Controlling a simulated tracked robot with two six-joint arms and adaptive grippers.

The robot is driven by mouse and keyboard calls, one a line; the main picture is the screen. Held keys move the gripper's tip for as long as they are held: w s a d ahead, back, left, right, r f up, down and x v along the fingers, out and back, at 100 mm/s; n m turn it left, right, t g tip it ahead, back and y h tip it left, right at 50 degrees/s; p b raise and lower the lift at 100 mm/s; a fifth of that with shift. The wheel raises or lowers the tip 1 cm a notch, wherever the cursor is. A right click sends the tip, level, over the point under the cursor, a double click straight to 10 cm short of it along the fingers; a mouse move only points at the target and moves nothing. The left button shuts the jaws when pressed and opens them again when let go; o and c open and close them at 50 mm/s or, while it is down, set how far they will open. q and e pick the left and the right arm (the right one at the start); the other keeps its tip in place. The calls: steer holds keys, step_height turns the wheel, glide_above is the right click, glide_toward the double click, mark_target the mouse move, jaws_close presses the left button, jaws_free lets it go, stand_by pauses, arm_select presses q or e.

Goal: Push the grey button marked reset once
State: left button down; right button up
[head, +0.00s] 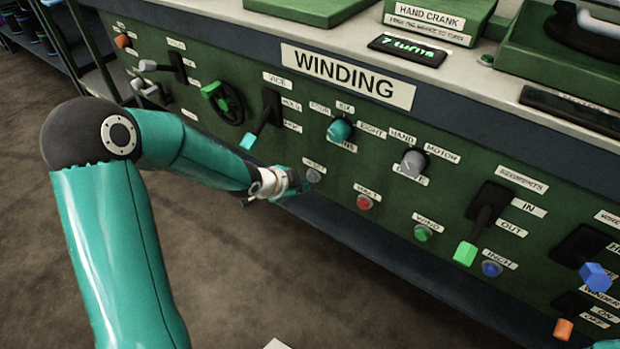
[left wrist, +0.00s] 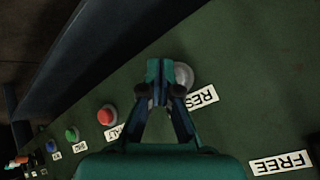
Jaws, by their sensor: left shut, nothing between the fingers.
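The grey reset button (head: 313,176) is on the front of the green panel, under the WINDING sign, with a small white label above it. It also shows in the left wrist view (left wrist: 184,74), beside a label (left wrist: 203,97) reading RES, the rest hidden by my finger. My left gripper (head: 296,186) is shut and empty, its tips just left of the button in the head view. In the left wrist view the closed fingertips (left wrist: 160,72) overlap the button's edge. I cannot tell whether they touch it.
A red button (head: 364,202), a green button (head: 423,233) and a blue button (head: 491,268) continue the row to the right. A teal knob (head: 339,131) and a teal-tipped lever (head: 248,141) are above. A dark ledge (head: 350,225) runs below the panel.

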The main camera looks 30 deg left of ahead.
arm_select(q)
steer(key=shift+w, duration=0.4)
steer(key=shift+w, duration=0.3)
stand_by(0.6)
steer(key=shift+s, duration=0.75)
steer(key=shift+s+a+b, duration=0.2)
steer(key=shift+s+b, duration=0.15)
steer(key=shift+s, duration=2.15)
